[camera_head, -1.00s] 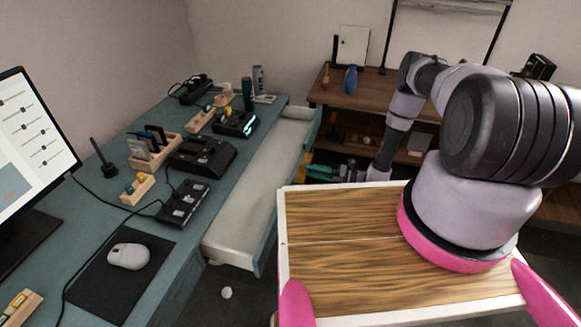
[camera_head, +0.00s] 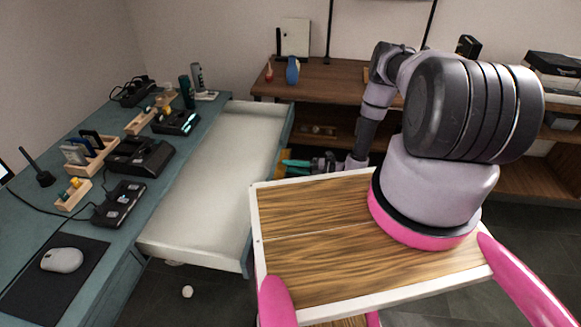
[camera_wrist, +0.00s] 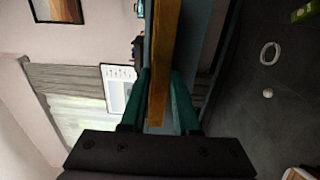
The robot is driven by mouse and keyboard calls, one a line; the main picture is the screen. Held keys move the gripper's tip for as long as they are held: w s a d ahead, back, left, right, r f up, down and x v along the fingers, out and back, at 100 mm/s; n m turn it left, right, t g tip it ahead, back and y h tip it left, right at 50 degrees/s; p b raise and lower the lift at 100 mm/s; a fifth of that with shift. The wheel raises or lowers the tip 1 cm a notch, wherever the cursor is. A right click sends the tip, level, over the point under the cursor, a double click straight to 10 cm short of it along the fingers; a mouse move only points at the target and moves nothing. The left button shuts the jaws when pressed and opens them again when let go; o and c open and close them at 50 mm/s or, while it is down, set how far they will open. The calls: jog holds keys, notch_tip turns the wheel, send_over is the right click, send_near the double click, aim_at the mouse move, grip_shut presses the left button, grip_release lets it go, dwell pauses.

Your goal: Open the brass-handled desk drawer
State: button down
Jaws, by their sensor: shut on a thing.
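The desk drawer (camera_head: 212,185) is pulled well out from the teal desk (camera_head: 62,185) in the head view. Its pale inside is empty. My gripper (camera_head: 305,165) is at the drawer's front, partly hidden by the wooden board on my body. In the wrist view my gripper (camera_wrist: 158,105) has its green fingers on both sides of a long brass handle (camera_wrist: 166,60) and is shut on it. The drawer front behind the handle shows as a teal strip.
My wooden-topped body (camera_head: 345,245) stands close to the drawer's near right corner. The desk holds a mouse (camera_head: 62,260), black devices (camera_head: 140,155) and wooden holders (camera_head: 88,155). A brown shelf table (camera_head: 345,85) stands behind. A small white ball (camera_head: 187,292) lies on the floor.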

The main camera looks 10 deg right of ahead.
jog(key=shift+s+d+f, duration=0.1)
jog(key=shift+s+f, duration=0.15)
jog(key=shift+f, duration=0.05)
jog(key=c, duration=0.8)
grip_release()
jog(key=shift+o, duration=0.4)
jog(key=shift+w+r, duration=0.1)
jog(key=shift+w, duration=0.05)
jog(key=v, duration=1)
jog(key=shift+d, duration=0.3)
